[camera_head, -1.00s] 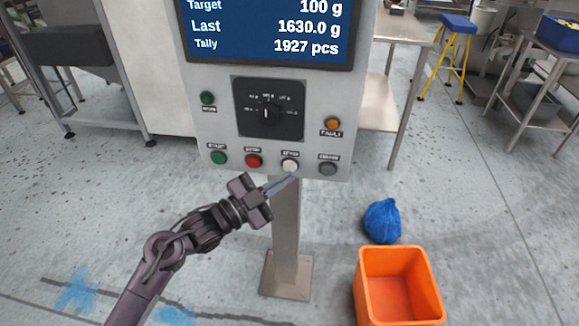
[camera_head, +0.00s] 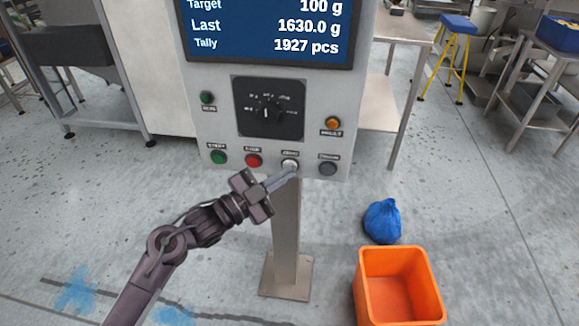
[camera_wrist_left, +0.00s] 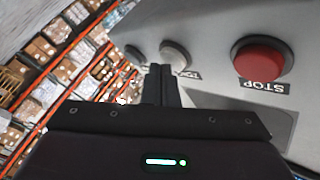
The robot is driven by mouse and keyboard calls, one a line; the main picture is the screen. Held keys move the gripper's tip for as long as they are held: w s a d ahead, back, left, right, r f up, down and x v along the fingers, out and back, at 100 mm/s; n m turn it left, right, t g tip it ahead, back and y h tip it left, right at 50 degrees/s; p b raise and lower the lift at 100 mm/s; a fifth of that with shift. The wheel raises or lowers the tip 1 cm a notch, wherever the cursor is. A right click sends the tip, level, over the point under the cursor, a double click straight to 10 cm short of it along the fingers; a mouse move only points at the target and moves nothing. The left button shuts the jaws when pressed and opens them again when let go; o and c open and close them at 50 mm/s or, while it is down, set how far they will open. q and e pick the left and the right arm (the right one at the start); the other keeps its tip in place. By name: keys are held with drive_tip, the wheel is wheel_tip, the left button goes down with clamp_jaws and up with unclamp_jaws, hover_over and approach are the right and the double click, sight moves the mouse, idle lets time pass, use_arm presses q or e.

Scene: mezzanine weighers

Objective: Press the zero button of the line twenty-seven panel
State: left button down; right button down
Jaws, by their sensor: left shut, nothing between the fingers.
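The grey panel (camera_head: 222,128) stands on a post and has a row of buttons along its lower edge. The white button (camera_head: 290,163), whose label reads as ZERO, is third from the left; its lower part is covered by my fingertips. My left gripper (camera_head: 295,171) is shut and empty, its tips at this button. In the left wrist view the shut fingers (camera_wrist_left: 160,85) point toward the pale button (camera_wrist_left: 174,55), just below it and partly over its label. I cannot tell whether they touch it. My right gripper is not in view. No line number shows.
The red STOP button (camera_head: 253,160) and green button (camera_head: 219,157) are left of the white one; a grey button (camera_head: 327,168) is right. A rotary selector (camera_head: 267,112) and screen (camera_head: 265,35) are above. An orange bin (camera_head: 400,255) and blue bag (camera_head: 382,221) stand on the floor.

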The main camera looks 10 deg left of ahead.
use_arm(q)
drive_tip(key=shift+w, duration=0.1)
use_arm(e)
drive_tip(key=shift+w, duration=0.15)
use_arm(q)
drive_tip(key=shift+w, duration=0.2)
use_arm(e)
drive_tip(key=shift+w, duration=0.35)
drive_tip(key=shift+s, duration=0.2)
use_arm(q)
drive_tip(key=shift+s, duration=0.15)
drive_tip(key=shift+s+p, duration=0.35)
drive_tip(key=shift+s, duration=0.35)
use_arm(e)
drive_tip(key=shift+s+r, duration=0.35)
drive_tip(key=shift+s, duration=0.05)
